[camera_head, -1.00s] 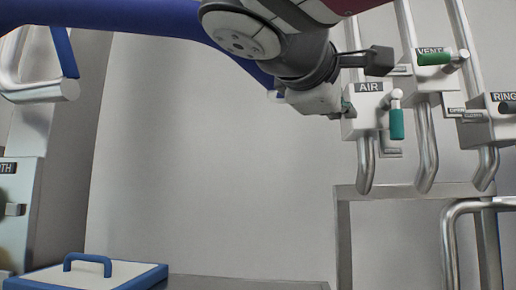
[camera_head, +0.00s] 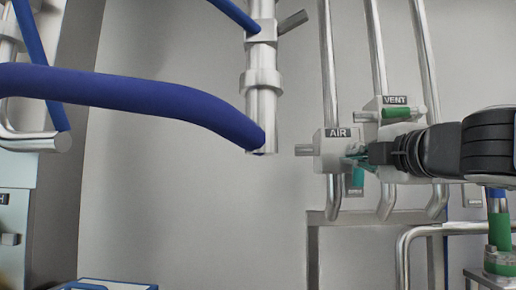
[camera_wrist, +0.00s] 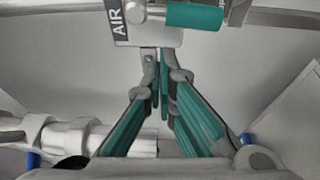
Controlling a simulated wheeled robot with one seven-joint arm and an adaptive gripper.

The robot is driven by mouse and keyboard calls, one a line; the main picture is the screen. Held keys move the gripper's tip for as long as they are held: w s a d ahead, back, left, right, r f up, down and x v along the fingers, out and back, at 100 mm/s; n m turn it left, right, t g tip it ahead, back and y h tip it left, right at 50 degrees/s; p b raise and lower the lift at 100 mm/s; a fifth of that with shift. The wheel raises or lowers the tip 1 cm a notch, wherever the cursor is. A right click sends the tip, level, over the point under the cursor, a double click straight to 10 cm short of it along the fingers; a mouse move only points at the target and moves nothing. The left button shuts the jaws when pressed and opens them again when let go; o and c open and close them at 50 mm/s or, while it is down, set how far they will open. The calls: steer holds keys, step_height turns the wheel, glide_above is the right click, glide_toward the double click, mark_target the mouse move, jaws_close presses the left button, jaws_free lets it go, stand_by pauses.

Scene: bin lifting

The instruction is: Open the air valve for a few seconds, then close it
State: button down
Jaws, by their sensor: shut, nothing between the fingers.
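The white AIR valve box (camera_head: 333,152) hangs on a vertical steel pipe right of centre in the head view. Its green handle (camera_head: 357,178) shows just below my gripper and appears to point down; part of it is hidden. In the wrist view the AIR box (camera_wrist: 150,33) is at the top, with the green handle (camera_wrist: 195,15) beside its label. My gripper (camera_head: 360,154) reaches in from the right, close beside the box. In the wrist view the fingertips (camera_wrist: 157,78) are together and empty, just short of the box. I cannot tell whether they touch it.
Pipes and a metal frame (camera_head: 314,245) stand below. A blue-sleeved arm (camera_head: 150,95) crosses the left side. The grey wall between is clear.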

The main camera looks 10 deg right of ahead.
steer(key=s+f+n+g+y+p, duration=0.1)
steer(key=s+f+n+y+p, duration=0.1)
steer(key=s+y, duration=0.3)
steer(key=w+h, duration=0.1)
steer(key=w, duration=0.7)
steer(key=shift+w+d+b, duration=0.35)
steer(key=shift+w+b, duration=0.05)
steer(key=shift+d, duration=0.15)
